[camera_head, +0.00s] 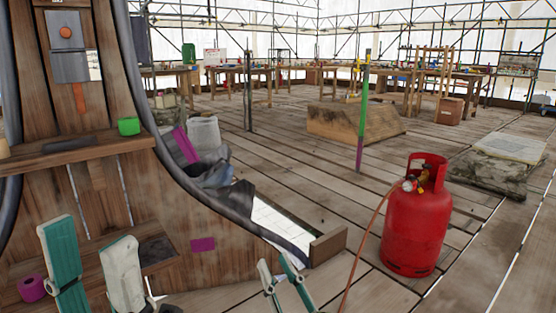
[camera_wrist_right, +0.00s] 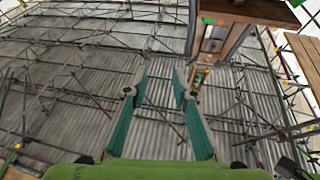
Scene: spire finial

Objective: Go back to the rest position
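My left gripper (camera_head: 87,238) is at the lower left of the head view, in front of the wooden spire structure (camera_head: 245,220). Its two teal and pale fingers stand apart with only wood showing between them. My right gripper (camera_head: 277,264) is at the bottom centre of the head view, and only its finger ends show. In the right wrist view its fingers (camera_wrist_right: 160,85) are spread apart with nothing between them. They point toward scaffolding and corrugated sheeting. No object is held in either gripper.
A green block (camera_head: 129,126) sits on a wooden ledge (camera_head: 75,152). A pink roll (camera_head: 31,288) lies beside the left gripper. A red gas cylinder (camera_head: 415,226) with a hose stands right of the right gripper. Open plank floor (camera_head: 290,165) lies beyond, with workbenches further back.

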